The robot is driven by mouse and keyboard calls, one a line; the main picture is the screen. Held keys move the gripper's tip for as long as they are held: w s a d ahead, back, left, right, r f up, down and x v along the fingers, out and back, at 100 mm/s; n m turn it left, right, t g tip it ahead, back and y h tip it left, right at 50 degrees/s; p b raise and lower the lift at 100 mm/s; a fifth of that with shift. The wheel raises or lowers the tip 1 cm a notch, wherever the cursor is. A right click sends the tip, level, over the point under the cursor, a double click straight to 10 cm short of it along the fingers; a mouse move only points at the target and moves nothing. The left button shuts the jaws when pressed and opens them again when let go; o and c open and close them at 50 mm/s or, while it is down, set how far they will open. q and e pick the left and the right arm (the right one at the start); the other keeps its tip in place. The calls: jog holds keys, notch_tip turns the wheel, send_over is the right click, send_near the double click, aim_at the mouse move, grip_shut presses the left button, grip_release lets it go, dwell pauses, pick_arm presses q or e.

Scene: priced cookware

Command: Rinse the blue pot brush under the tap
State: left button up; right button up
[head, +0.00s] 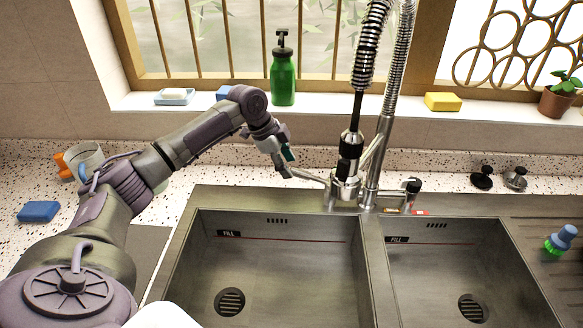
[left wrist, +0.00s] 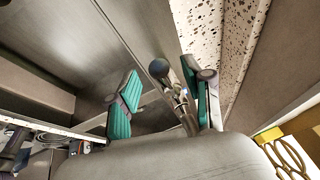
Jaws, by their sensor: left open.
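The blue pot brush (head: 568,232), with green at its lower end, rests on the ribbed drainboard at the far right of the head view. The tap (head: 346,187) stands behind the sink, between the two basins, with a tall coiled spring hose above it. No water shows. My left gripper (head: 286,163) is open just left of the tap base, by its left-hand lever (head: 308,176). In the left wrist view, a metal lever with a dark ball end (left wrist: 158,68) shows between the teal-padded fingers; I cannot tell whether they touch it. My right gripper is out of view.
The left basin (head: 285,265) and right basin (head: 450,270) are empty. A blue sponge (head: 39,211) and a mug (head: 85,160) are at left. A green bottle (head: 283,75), yellow sponge (head: 443,101) and potted plant (head: 560,98) stand on the sill. Two black-knobbed stoppers (head: 483,177) sit behind right.

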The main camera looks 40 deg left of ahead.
aim_at(289, 167)
pick_arm(q)
jog(key=shift+x, duration=1.65)
grip_shut()
